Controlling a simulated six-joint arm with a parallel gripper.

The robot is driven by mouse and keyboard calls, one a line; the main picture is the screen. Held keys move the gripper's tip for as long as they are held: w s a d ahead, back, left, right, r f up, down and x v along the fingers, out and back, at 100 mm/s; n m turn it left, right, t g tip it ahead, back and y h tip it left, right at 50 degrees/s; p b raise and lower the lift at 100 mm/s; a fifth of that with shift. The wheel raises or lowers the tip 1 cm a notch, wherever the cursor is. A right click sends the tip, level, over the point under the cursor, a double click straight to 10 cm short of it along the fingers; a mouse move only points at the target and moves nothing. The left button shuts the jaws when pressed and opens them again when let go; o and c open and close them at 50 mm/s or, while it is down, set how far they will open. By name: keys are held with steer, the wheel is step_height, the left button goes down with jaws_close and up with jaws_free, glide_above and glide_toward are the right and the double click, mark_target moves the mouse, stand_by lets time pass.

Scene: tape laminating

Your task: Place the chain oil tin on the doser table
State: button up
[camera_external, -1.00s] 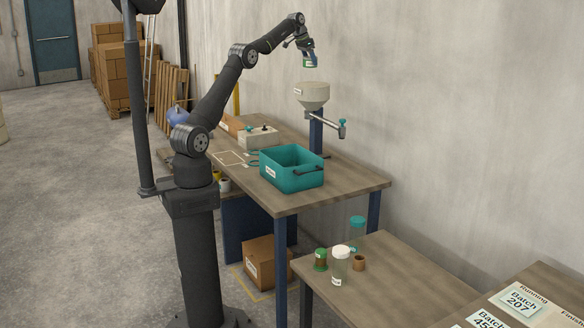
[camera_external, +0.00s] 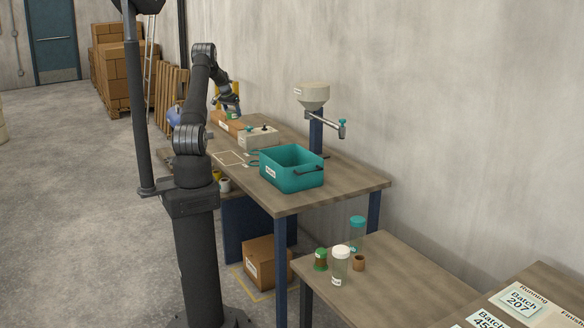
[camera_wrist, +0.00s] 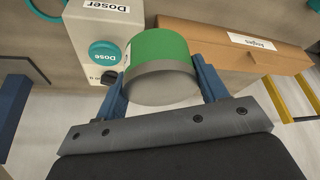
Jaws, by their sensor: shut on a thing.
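My gripper (camera_wrist: 160,88) is shut on a green tin with a grey end (camera_wrist: 160,50), its fingers on either side of it. In the external view my gripper (camera_external: 231,108) and the tin (camera_external: 232,116) are at the far left end of the wooden doser table (camera_external: 345,182), by a brown carton. Whether the tin touches anything below is unclear. The white doser box (camera_external: 259,138) stands on the table; in the wrist view its "Doser" label and teal "Dose" button (camera_wrist: 105,53) are left of the tin.
The long brown carton (camera_wrist: 235,46) is right of the tin in the wrist view. A teal crate (camera_external: 292,170) stands on the table's near part, before a hopper (camera_external: 312,97) on a blue post with a side arm. A taped outline (camera_external: 230,158) on the tabletop is empty.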

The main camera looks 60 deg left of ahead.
steer(key=shift+n, duration=0.6)
steer(key=s+f, duration=0.2)
steer(key=f, duration=0.2)
steer(key=s+a+f, duration=0.1)
steer(key=s+f, duration=0.1)
steer(key=f, duration=0.1)
steer(key=s+a+f, duration=0.1)
steer(key=s+f, duration=0.2)
steer(key=f, duration=0.1)
steer(key=shift+a+f, duration=0.2)
steer(key=shift+f, duration=0.1)
steer(key=shift+f+y, duration=0.3)
steer(key=shift+f, duration=1.55)
steer(key=shift+f, duration=0.15)
steer(key=o, duration=1.1)
steer(key=v, duration=1.2)
steer(key=shift+a, duration=0.1)
